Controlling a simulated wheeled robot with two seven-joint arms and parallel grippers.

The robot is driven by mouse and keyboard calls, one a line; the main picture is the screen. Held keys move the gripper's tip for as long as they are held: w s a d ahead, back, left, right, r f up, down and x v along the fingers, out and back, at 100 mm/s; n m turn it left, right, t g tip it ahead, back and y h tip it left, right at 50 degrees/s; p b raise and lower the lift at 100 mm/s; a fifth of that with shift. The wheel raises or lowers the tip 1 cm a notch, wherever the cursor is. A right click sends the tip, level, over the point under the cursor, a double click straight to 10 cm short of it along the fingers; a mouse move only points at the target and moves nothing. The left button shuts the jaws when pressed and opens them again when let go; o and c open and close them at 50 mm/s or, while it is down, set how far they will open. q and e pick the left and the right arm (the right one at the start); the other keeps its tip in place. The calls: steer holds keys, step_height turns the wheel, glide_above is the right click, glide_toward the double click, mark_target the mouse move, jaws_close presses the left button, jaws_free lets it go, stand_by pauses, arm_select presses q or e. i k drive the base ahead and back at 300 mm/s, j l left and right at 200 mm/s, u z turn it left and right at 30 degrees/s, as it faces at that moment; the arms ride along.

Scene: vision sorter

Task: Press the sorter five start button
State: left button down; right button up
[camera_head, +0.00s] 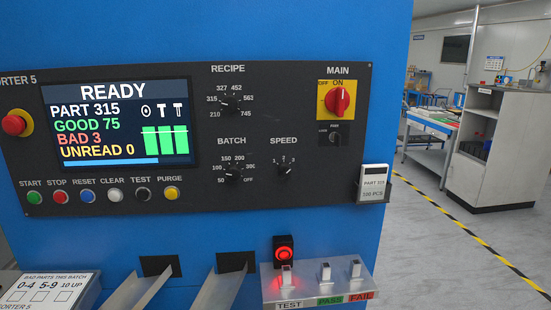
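The sorter five control panel (270,195) is dark and set on a blue cabinet (390,60). The green START button (34,198) is at the far left of the lower button row. Next to it in the row are the red STOP (60,197), blue RESET (88,196), CLEAR (115,195), TEST (143,194) and yellow PURGE (171,193) buttons. The screen (118,125) above reads READY, PART 315, GOOD 75, BAD 3, UNREAD 0. Neither of my grippers shows in the head view.
A red emergency knob (14,125) sticks out at the left. Metal chutes (220,288) and a lit TEST/PASS/FAIL shelf (315,285) project below. A batch card (44,288) sits at lower left. Open floor (430,260) lies right, with a grey cabinet (495,150) beyond.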

mark_target(33, 197)
steer(key=u, duration=1.5)
